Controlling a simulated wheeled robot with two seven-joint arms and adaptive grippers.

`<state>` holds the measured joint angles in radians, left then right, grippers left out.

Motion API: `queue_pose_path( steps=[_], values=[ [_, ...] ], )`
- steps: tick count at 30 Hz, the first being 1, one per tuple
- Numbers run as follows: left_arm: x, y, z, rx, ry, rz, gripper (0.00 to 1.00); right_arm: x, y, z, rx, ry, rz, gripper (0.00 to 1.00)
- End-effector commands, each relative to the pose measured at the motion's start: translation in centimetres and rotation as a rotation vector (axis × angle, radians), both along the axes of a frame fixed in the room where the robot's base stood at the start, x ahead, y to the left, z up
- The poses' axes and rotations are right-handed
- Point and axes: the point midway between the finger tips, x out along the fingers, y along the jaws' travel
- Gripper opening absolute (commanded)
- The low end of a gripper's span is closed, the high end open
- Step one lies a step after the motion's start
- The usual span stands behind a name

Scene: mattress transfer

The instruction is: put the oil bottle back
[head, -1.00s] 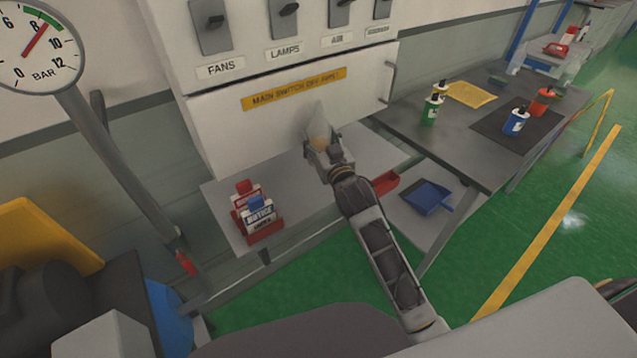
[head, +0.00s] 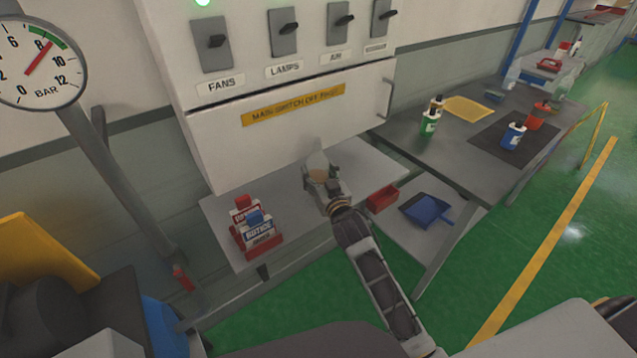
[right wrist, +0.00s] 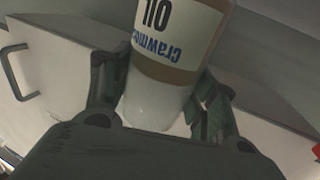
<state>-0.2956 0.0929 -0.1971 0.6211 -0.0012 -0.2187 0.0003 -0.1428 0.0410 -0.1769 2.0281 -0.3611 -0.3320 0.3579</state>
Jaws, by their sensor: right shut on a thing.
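The oil bottle (right wrist: 165,75) fills the middle of the right wrist view, its white label reading "OIL" and its lower part pale. My right gripper (right wrist: 160,100) is shut on it, one finger on each side. In the head view my right gripper (head: 322,180) holds the oil bottle (head: 318,163) in front of the white switch cabinet (head: 220,125), over the low grey shelf (head: 222,225). Whether the bottle touches the shelf I cannot tell. My left gripper is not in view.
A red bin (head: 382,198) and a blue dustpan (head: 427,210) lie to the right. A gauge (head: 40,60) stands at left.

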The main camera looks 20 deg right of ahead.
Motion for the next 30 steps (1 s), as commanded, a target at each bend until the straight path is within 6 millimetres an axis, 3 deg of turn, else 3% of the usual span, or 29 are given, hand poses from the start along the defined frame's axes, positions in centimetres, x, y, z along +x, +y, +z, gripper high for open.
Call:
queue_pose_path(
  steps=[12,26,27,30],
  values=[
    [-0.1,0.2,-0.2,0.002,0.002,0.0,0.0,0.0,0.0,-3.5,0.001,0.0,0.0,0.22],
    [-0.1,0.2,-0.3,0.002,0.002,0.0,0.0,0.0,0.0,-3.9,0.0,-0.001,0.0,0.22],
    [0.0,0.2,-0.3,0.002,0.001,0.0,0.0,0.0,0.0,-4.0,0.0,0.002,0.0,0.6],
    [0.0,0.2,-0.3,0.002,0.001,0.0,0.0,0.0,0.0,-4.0,0.0,0.002,0.0,0.72]
  ],
)
